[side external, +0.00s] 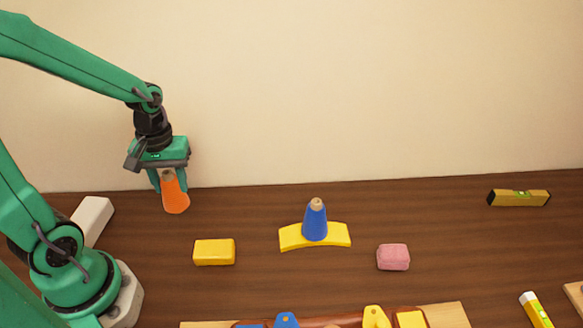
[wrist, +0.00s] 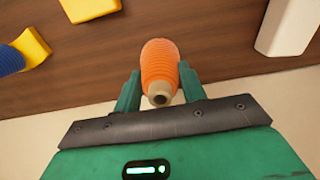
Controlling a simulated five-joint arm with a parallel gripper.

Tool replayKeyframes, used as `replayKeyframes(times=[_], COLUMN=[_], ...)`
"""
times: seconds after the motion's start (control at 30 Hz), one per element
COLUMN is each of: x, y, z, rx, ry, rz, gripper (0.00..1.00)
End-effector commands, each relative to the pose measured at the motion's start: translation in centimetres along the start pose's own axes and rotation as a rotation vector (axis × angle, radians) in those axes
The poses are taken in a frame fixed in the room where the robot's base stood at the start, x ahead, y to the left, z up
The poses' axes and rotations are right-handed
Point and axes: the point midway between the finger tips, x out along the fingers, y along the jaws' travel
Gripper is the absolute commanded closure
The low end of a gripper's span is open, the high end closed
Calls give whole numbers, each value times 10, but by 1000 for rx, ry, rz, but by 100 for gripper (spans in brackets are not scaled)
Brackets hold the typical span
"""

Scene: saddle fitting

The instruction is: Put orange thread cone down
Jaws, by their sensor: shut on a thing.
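The orange thread cone (side external: 175,195) is upright, narrow end up, between the fingers of my gripper (side external: 168,181). My gripper is shut on it near the back left of the table, by the wall. The cone (wrist: 160,66) also shows in the wrist view between the two green fingers (wrist: 156,90), its pale tip towards the camera. Whether its base touches the table is hard to tell.
A yellow block (side external: 214,252), a pink block (side external: 393,257), a white block (side external: 92,220) and a level (side external: 518,197) lie apart. A wooden piece (side external: 445,315) with several parts is at the front. The back middle is clear.

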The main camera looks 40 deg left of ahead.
Motion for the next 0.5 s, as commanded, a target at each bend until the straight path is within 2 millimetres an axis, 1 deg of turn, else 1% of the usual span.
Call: replayKeyframes(times=[0.1, 0.2, 0.5], x=[8, 12, 15], y=[-7, -10, -12], z=[-12, -18, -20], rx=[-4, -3, 1], ry=[-1, 0, 1], rz=[-1, 0, 0], gripper=[84, 84, 84])
